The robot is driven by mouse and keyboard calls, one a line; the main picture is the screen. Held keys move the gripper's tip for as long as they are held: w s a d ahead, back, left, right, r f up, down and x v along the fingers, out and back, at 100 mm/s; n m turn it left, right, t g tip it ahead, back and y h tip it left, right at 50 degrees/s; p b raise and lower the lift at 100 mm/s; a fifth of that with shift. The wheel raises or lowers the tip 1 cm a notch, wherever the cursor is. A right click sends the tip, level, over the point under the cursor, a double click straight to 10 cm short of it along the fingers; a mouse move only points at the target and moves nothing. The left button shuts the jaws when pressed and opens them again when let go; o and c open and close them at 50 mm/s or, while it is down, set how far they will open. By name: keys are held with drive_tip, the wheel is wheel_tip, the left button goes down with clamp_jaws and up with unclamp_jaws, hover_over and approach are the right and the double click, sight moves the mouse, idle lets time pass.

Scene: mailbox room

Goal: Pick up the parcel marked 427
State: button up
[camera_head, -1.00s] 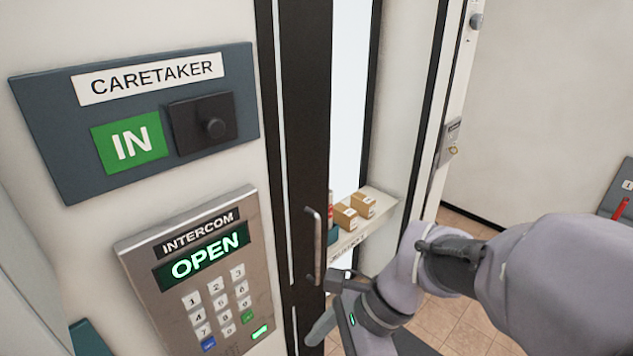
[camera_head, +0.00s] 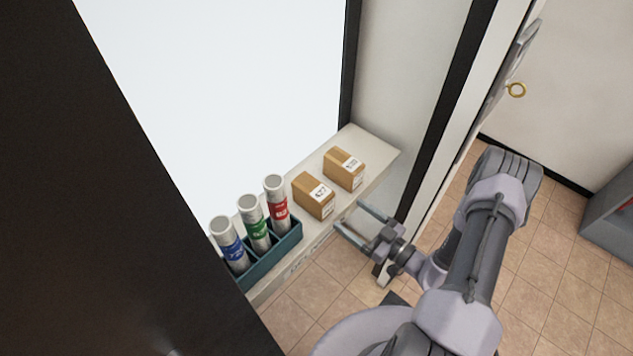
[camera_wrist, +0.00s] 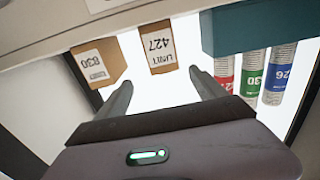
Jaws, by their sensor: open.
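The parcel marked 427 (camera_head: 314,197) is a small brown box with a white label, on a narrow pale shelf (camera_head: 372,146). In the wrist view the parcel marked 427 (camera_wrist: 158,48) appears upside down, its label facing the camera. My gripper (camera_head: 358,221) is open and empty in front of the shelf, a little to the right of that parcel and apart from it. In the wrist view, the parcel shows beyond my gripper (camera_wrist: 162,78), roughly between the two fingers. A similar brown box (camera_head: 344,169), labelled 830 in the wrist view (camera_wrist: 97,62), sits to its right.
A teal holder (camera_head: 272,258) with blue, green and red labelled tubes (camera_head: 256,224) stands on the shelf left of the parcel. A dark panel (camera_head: 100,230) fills the left side. The tiled floor is open below.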

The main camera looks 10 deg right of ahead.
sight(329, 202)
drive_tip(key=x, duration=0.4)
drive_tip(key=b+x, duration=0.1)
drive_tip(key=x, duration=0.3)
drive_tip(key=shift+a, duration=0.45)
drive_tip(key=x, duration=0.2)
drive_tip(key=b+x, duration=0.1)
drive_tip(key=x, duration=0.3)
drive_tip(key=shift+r+b, duration=0.25)
drive_tip(key=shift+b, duration=0.15)
clamp_jaws()
